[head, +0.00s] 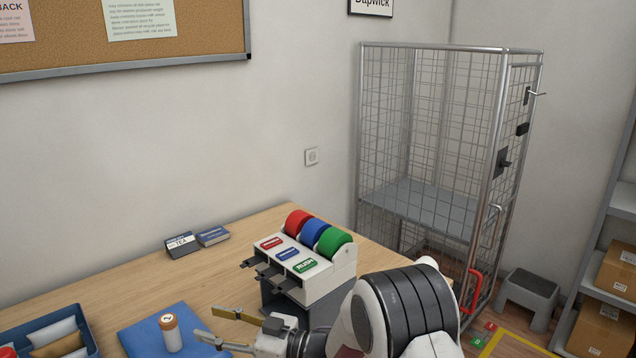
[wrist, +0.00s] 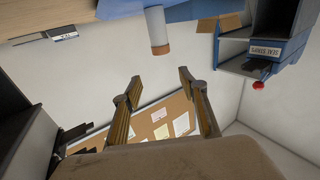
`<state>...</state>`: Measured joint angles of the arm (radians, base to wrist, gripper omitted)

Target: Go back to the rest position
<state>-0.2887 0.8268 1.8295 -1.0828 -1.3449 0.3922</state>
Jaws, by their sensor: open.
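My gripper (head: 207,323) is at the bottom of the head view, above the counter, with its two tan fingers spread apart. In the wrist view my gripper (wrist: 160,82) is open, with nothing between the fingers. A white bottle with a brown top (head: 171,333) stands upright on a blue mat (head: 141,337), left of the fingertips and apart from them. It also shows in the wrist view, upside down, as a pale cylinder with a brown end (wrist: 157,30).
A dispenser (head: 322,284) with red, blue and green rolls stands right behind my gripper. A blue tray (head: 62,318) with packets is at the left. Two small boxes (head: 182,245) lie near the wall. A wire cage (head: 432,130) stands beyond the counter. The counter's back left is clear.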

